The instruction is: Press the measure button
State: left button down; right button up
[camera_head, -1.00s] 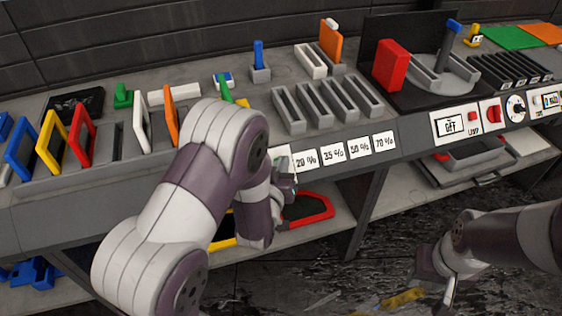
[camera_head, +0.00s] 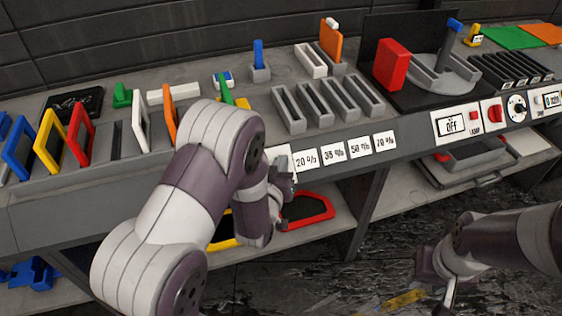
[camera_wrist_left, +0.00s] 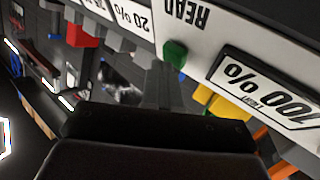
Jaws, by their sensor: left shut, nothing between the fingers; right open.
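A small green button (camera_wrist_left: 175,52) sits on a white panel marked READ (camera_wrist_left: 187,18) in the left wrist view, beside a display (camera_wrist_left: 265,95) reading 100 %. The shut, empty fingers of my left gripper (camera_wrist_left: 167,75) point at the button, with their tips right at its edge. I cannot tell whether they touch it. In the head view my left gripper (camera_head: 286,184) is at the bench front by the 20 % label, partly hidden by my arm, which also hides the button. My right gripper (camera_head: 436,284) is open and empty at the lower right.
Labels such as 35 % (camera_head: 333,152) run along the bench front, below grey slotted holders (camera_head: 318,106). Coloured frames, including a red one (camera_head: 82,133), stand at the left. A control panel (camera_head: 451,125) reads OFF at the right. A red frame (camera_head: 307,211) lies on the lower shelf.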

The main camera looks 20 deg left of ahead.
pick_arm(q)
jog(key=shift+w+a+f, duration=0.15)
jog(key=shift+w+f, duration=0.05)
jog(key=shift+f, duration=0.05)
dwell(0.6)
jog(key=shift+s+d+r, duration=0.3)
jog(key=shift+s+r, duration=0.05)
jog(key=shift+r, duration=0.2)
jog(key=shift+s+r+p, duration=0.1)
jog(key=shift+s+p, duration=0.1)
jog(key=shift+p, duration=0.1)
jog(key=shift+d, duration=0.1)
jog(key=s+r+p, duration=0.1)
jog(key=s+d+r+p, duration=0.2)
jog(key=shift+r, duration=0.25)
dwell(0.5)
